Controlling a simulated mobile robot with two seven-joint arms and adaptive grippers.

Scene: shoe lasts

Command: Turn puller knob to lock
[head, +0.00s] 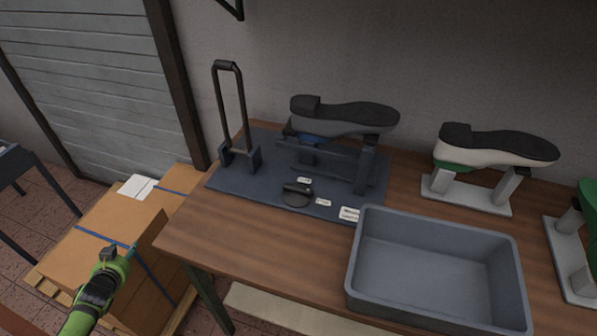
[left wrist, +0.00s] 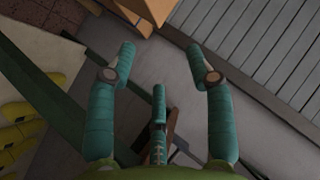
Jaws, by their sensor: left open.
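The puller knob (head: 297,194) is a dark round knob with a bar handle. It sits at the front of a dark blue base plate (head: 228,185) on the wooden table, with small white labels beside it. A puller stand with a tall black loop handle (head: 232,105) rises at the plate's left. A dark shoe (head: 345,116) rests sole up on the stand there. My left gripper (head: 117,254) is low at the left, over the cardboard boxes and well apart from the knob. In the left wrist view its teal fingers (left wrist: 165,62) are spread and empty. My right gripper is not seen.
A grey bin (head: 436,303) stands at the table's front right. A white shoe (head: 497,148) on a last stand is behind it, and a green one (head: 589,205) is at the right edge. Cardboard boxes (head: 97,218) stand left of the table. The table's front left is clear.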

